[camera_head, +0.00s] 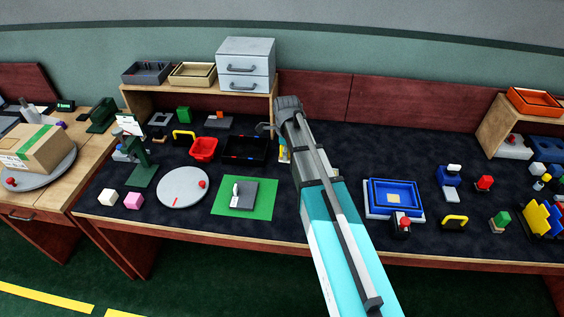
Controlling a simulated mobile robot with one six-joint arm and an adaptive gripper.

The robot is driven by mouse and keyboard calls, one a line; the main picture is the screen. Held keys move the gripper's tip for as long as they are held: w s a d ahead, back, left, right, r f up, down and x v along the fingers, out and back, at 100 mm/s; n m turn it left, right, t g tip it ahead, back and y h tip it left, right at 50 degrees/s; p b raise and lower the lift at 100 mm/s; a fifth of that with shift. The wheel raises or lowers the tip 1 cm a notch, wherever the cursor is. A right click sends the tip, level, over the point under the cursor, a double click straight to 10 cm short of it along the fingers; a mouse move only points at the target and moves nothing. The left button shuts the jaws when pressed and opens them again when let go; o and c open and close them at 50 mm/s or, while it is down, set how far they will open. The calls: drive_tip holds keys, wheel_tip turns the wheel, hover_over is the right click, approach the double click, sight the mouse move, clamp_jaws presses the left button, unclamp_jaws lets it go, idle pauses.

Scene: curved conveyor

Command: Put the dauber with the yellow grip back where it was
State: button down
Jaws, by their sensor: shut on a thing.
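My gripper (265,129) is at the back middle of the dark bench, right of the black tray (245,152). It is small in the picture and my arm covers part of it. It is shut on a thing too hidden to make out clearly. A narrow yellow and white piece (284,147) shows just below the gripper, against the left side of my arm. I cannot tell for sure whether this piece is the dauber with the yellow grip, or whether it is in the jaws.
A red bin (204,149), a grey turntable (184,187) and a green mat (262,208) lie to the left. A blue tray (374,190) stands right of my arm. A wooden shelf (136,99) stands at the back left. The bench behind the blue tray is clear.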

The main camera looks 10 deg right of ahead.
drive_tip(key=s, duration=0.2)
drive_tip(key=s+a, duration=0.1)
drive_tip(key=shift+r+n, duration=0.25)
drive_tip(key=shift+n, duration=0.05)
drive_tip(key=w+f+b, duration=0.2)
drive_tip(key=w, duration=0.2)
drive_tip(key=w+d+f+b, duration=0.1)
drive_tip(key=w+f+b, duration=0.2)
drive_tip(key=w, duration=0.1)
drive_tip(key=w+f+b, duration=0.3)
drive_tip(key=w, duration=0.1)
drive_tip(key=shift+w+d+f, duration=0.1)
drive_tip(key=shift+d, duration=0.3)
drive_tip(key=shift+w+d+f+b, duration=0.1)
drive_tip(key=shift+w+f+b, duration=0.3)
drive_tip(key=shift+w, duration=0.05)
drive_tip(key=shift+w+f+b, duration=0.4)
drive_tip(key=shift+f+b, duration=0.15)
drive_tip(key=shift+d+f+b, duration=0.1)
drive_tip(key=shift+f+b, duration=1.35)
